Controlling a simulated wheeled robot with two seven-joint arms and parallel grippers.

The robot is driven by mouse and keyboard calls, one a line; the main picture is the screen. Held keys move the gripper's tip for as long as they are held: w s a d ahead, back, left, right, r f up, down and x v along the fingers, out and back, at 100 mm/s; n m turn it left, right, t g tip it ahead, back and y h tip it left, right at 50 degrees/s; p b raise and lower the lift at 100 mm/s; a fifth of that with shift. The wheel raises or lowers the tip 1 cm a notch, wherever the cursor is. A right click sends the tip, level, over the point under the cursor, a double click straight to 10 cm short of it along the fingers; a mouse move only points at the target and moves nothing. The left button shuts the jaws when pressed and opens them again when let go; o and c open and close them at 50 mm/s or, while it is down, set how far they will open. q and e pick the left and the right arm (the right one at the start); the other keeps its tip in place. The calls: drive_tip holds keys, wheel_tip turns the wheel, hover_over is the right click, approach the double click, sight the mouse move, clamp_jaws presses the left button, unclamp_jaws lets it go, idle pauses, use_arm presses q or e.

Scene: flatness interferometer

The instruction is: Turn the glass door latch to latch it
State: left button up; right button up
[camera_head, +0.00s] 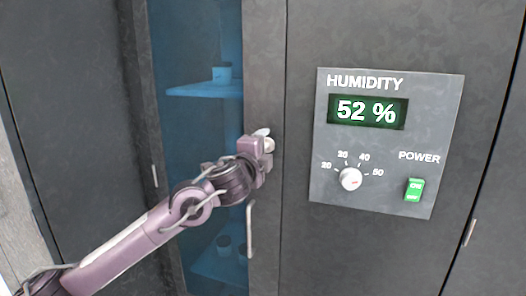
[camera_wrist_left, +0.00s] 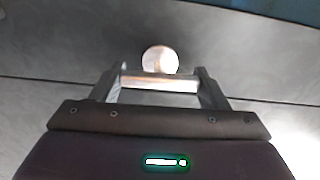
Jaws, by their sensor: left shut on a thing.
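The glass door (camera_head: 200,130) is blue-tinted in a grey frame and stands at the left of the control panel in the head view. The latch (camera_head: 267,140) is a light metal piece on the door frame's right side, mostly hidden by my gripper. In the left wrist view the latch (camera_wrist_left: 160,84) shows as a bar across the jaws, with a round hub (camera_wrist_left: 160,59) just beyond the fingertips. My left gripper (camera_head: 262,144) is shut on the latch; it also shows in the left wrist view (camera_wrist_left: 158,78). My right gripper is not in view.
A humidity panel (camera_head: 329,175) with a 52 % display (camera_head: 367,112), a dial (camera_head: 351,179) and a green power switch (camera_head: 414,189) is right of the latch. A vertical door handle (camera_head: 250,230) is below my gripper. Shelves with small containers (camera_head: 222,73) show behind the glass.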

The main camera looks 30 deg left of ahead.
use_arm(q)
drive_tip(key=shift+f, duration=0.1)
drive_tip(key=o, duration=1)
drive_tip(key=shift+b+v, duration=0.6)
drive_tip(key=shift+v, duration=3.3)
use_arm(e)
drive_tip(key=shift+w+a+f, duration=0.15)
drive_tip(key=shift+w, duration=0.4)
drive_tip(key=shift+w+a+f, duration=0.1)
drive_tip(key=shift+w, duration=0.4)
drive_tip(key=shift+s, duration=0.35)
